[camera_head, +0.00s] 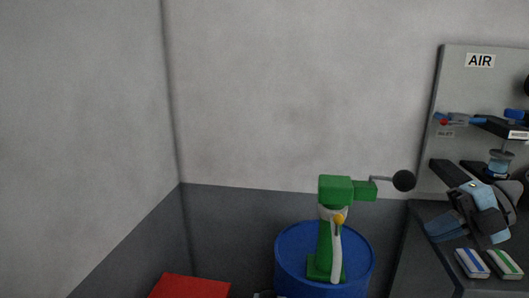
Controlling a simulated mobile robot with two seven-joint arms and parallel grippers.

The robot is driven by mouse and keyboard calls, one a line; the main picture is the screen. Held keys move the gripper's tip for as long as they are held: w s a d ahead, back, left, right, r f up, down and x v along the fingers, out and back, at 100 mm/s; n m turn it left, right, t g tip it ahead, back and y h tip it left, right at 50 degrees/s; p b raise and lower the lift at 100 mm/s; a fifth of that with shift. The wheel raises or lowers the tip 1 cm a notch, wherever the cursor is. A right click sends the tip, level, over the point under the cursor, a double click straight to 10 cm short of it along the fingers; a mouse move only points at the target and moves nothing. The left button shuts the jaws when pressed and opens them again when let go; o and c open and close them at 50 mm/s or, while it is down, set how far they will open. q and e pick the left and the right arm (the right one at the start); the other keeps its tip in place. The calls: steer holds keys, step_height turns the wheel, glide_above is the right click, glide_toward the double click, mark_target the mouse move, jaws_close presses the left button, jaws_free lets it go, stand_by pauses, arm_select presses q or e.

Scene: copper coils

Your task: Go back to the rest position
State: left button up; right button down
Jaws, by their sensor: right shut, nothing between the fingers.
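My left gripper is not in view.
A blue barrel (298,262) carries a green device (325,245) with a black-knobbed crank. A red surface (190,287) is at the lower left. A workbench (420,265) with small boxes stands right, under an AIR panel (455,85). Bare walls lie behind.

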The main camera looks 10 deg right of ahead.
step_height(320, 180, down, 25)
steer(key=m+t+h, duration=0.3)
steer(key=m+t, duration=1)
steer(key=m, duration=0.4)
steer(key=s+a+f+m+g+h, duration=0.2)
steer(key=s+a+f+m+h, duration=0.1)
steer(key=s+a+f+m, duration=0.4)
steer(key=s+a+f+m+g+h, duration=0.2)
steer(key=s+a+f+m+g, duration=0.15)
steer(key=a+f, duration=0.55)
arm_select(q)
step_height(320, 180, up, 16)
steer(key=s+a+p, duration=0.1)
steer(key=p, duration=2.1)
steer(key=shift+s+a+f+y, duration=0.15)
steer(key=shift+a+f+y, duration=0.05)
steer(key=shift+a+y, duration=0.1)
arm_select(e)
step_height(320, 180, up, 16)
steer(key=s, duration=0.2)
steer(key=shift+d+f+n, duration=0.2)
steer(key=shift+d+n, duration=0.05)
steer(key=shift+n, duration=0.1)
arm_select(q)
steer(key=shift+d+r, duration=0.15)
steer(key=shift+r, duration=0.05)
arm_select(e)
steer(key=shift+s+t, duration=0.1)
steer(key=shift+t, duration=0.15)
